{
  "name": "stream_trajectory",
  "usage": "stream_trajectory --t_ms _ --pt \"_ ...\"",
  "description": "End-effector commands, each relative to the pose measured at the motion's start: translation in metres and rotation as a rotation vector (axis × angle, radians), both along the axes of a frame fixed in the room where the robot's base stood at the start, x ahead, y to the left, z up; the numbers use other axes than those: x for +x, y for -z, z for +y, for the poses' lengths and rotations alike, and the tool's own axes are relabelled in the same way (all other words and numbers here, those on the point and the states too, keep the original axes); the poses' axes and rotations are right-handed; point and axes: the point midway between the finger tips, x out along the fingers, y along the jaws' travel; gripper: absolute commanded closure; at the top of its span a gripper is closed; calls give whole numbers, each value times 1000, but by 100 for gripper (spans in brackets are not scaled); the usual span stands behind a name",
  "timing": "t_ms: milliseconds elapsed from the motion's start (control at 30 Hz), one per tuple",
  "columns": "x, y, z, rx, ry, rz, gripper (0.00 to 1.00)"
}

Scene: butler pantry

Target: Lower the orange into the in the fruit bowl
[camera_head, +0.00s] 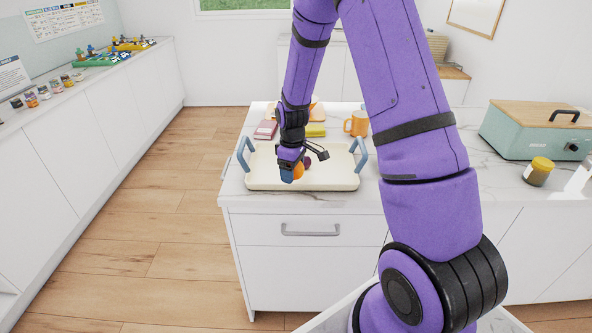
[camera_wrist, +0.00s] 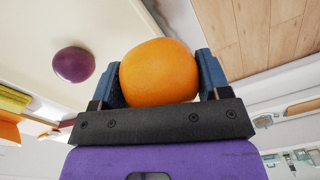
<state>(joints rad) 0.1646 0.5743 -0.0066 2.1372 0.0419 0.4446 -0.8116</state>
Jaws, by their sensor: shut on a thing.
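My gripper (camera_head: 291,172) is shut on an orange (camera_head: 298,172). In the wrist view the orange (camera_wrist: 160,72) sits between the two blue fingers, which touch its sides. The gripper points down over the left part of a cream tray (camera_head: 338,180) with blue handles. A dark purple round fruit (camera_wrist: 74,64) lies on the tray, apart from the orange; it is partly hidden in the head view. The gap between the orange and the tray floor is hard to judge. I see no separate bowl; the tray is the only container under the orange.
Behind the tray on the white counter are a dark red book (camera_head: 266,129), a yellow-green item (camera_head: 316,130) and an orange mug (camera_head: 357,123). A teal box with a wooden lid (camera_head: 533,130) and a mustard-lidded jar (camera_head: 538,171) stand at right. The tray's right side is bare.

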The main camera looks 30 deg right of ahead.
Motion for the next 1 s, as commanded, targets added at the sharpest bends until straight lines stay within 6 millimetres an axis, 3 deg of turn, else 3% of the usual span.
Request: stream_trajectory --t_ms 267,1000 --pt "-3 -7 -12 0 1 -1 58" --pt "-34 -48 -124 -1 4 -2 58"
